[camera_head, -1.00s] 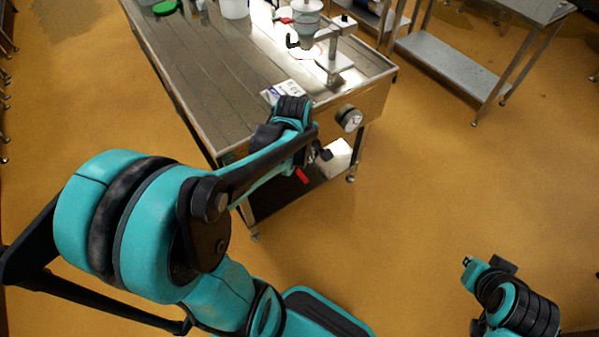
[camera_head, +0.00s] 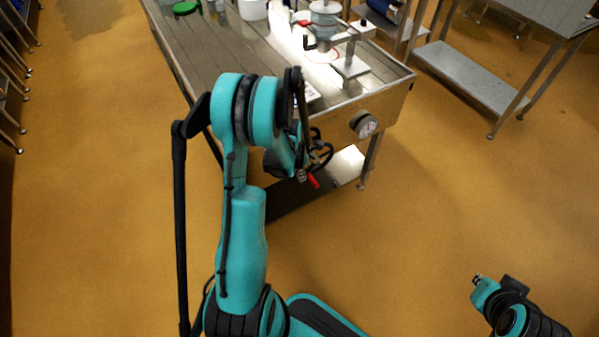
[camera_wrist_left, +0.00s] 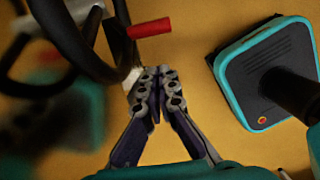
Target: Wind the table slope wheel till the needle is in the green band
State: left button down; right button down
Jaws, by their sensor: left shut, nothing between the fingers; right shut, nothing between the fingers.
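The slope wheel (camera_head: 322,157) is a black hand wheel on the table's front, with a red handle (camera_head: 313,181) at its lower side. In the left wrist view the black wheel rim (camera_wrist_left: 122,40) and the red handle (camera_wrist_left: 150,27) are at the upper left. My left gripper (camera_head: 302,175) is shut and empty beside the wheel; its fingertips (camera_wrist_left: 158,78) lie just below the red handle, and I cannot tell whether they touch the rim. The round dial (camera_head: 363,124) is right of the wheel; its needle is too small to read. My right gripper (camera_head: 477,280) is shut, far from the table.
The steel table (camera_head: 390,98) carries a clamp stand (camera_head: 350,66), a white tub (camera_head: 253,9) and a green disc (camera_head: 186,8). A steel rack (camera_head: 470,78) stands at the back right. The floor between table and right arm is clear.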

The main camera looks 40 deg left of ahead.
pick_arm(q)
jog(key=w+d+f+b, duration=0.1)
jog(key=w+f+b, duration=0.1)
jog(key=f, duration=0.3)
jog(key=shift+w+d, duration=0.15)
jog(key=shift+w, duration=0.5)
